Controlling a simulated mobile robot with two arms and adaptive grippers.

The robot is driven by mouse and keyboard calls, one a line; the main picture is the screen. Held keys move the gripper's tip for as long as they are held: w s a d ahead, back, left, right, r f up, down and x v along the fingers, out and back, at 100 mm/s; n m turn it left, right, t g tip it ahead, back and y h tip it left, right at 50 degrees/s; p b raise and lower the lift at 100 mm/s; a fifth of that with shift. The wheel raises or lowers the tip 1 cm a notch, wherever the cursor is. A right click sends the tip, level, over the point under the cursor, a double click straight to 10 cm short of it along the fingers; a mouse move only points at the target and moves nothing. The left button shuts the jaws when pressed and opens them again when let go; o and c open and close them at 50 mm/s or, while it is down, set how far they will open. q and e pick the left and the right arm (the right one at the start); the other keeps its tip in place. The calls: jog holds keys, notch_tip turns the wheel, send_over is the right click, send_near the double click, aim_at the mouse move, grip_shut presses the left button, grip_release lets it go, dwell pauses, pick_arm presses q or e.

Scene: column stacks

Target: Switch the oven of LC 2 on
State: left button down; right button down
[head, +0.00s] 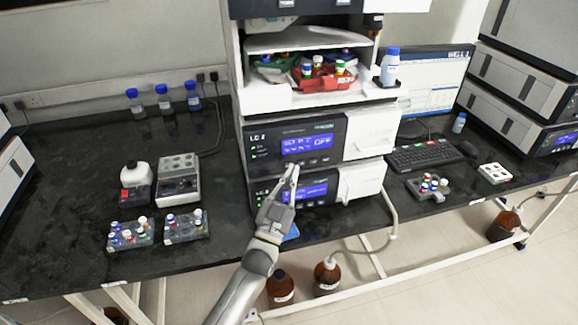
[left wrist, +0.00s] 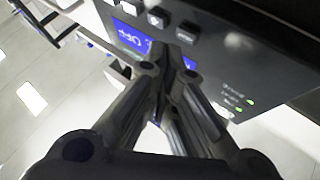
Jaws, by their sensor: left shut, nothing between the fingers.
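The LC 2 stack stands at the centre of the head view. Its upper dark module, labelled LC 2 (head: 262,152), has a blue display (head: 307,144) that appears to read OFF, with a row of small buttons below it. The left wrist view also shows the blue display (left wrist: 132,36) and a few square buttons (left wrist: 158,17). My left gripper (head: 293,168) is shut and empty, its tips just below the buttons. In the left wrist view the shut fingertips (left wrist: 170,60) are close to the panel; I cannot tell whether they touch it. My right gripper is not in view.
A second dark module with a blue display (head: 313,191) sits directly below. An open tray with a red vial rack (head: 325,77) is above. A keyboard (head: 425,155) stands right, vial racks (head: 186,226) left. Brown bottles (head: 327,276) stand under the bench.

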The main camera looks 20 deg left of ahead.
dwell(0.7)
pick_arm(q)
jog(key=shift+w+a, duration=0.25)
jog(key=shift+w, duration=0.1)
jog(key=shift+w+a+b, duration=0.2)
jog(key=shift+w+b, duration=0.15)
dwell(0.6)
dwell(0.3)
jog(key=shift+s+d+p, duration=0.35)
jog(key=shift+s+d, duration=0.1)
jog(key=shift+s, duration=0.25)
jog(key=s+d, duration=0.1)
jog(key=s+d+p, duration=0.1)
jog(key=s+p, duration=0.1)
jog(key=s, duration=0.1)
jog(key=shift+s+d, duration=0.1)
jog(key=shift+d, duration=0.3)
